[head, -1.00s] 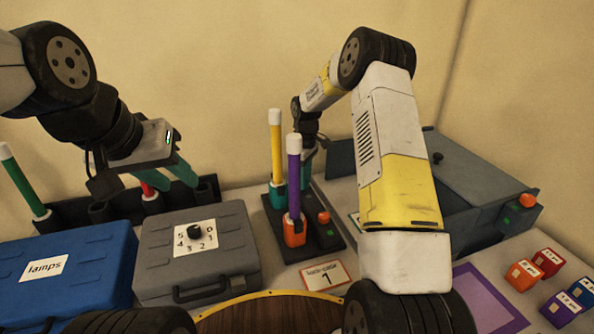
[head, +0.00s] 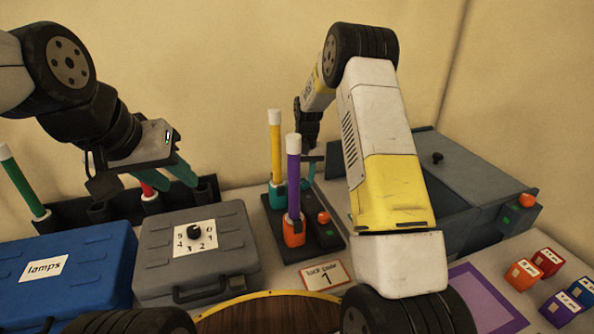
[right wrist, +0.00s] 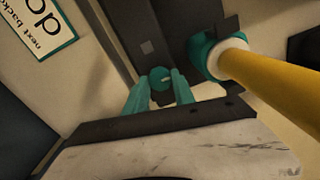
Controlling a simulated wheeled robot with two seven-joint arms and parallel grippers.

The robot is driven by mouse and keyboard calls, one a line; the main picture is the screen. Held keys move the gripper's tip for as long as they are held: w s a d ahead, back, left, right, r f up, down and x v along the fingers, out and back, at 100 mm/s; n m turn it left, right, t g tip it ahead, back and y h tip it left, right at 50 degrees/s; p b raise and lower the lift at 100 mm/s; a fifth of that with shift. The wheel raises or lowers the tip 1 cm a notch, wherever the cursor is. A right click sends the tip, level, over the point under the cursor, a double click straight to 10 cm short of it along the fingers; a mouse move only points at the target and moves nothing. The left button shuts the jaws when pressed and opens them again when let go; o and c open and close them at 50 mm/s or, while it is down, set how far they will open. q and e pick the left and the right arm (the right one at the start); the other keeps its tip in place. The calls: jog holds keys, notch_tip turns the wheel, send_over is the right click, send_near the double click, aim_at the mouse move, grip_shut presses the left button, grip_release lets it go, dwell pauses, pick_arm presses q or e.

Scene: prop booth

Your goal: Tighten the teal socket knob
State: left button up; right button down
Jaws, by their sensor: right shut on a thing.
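The teal socket (head: 277,196) holds an upright yellow tube with a white top (head: 275,145) on a dark base (head: 322,240). In the right wrist view the teal socket (right wrist: 203,55) shows at the foot of the yellow tube. The teal socket knob (right wrist: 160,77) sits beside it, between the teal fingertips of my right gripper (right wrist: 160,90), which is shut on it. In the head view that knob is mostly hidden by my gripper (head: 306,165). My left gripper (head: 170,172) hangs over the dark rack at the left, its fingers apart and empty.
An orange socket (head: 294,232) with a purple tube (head: 294,175) and an orange knob (head: 323,217) stand in front. A grey case with a dial (head: 150,255), a blue lamps case (head: 110,265) and a grey box (head: 480,175) flank the base. Several small cubes (head: 547,262) lie right.

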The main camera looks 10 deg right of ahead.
aim_at(305, 182)
jog(key=shift+m, duration=2.3)
jog(key=c, duration=1.1)
grip_release()
jog(key=shift+o, duration=0.2)
jog(key=shift+r, duration=0.1)
notch_tip(305, 182, up, 8)
jog(key=shift+d+f, duration=0.15)
jog(key=shift+s, duration=0.1)
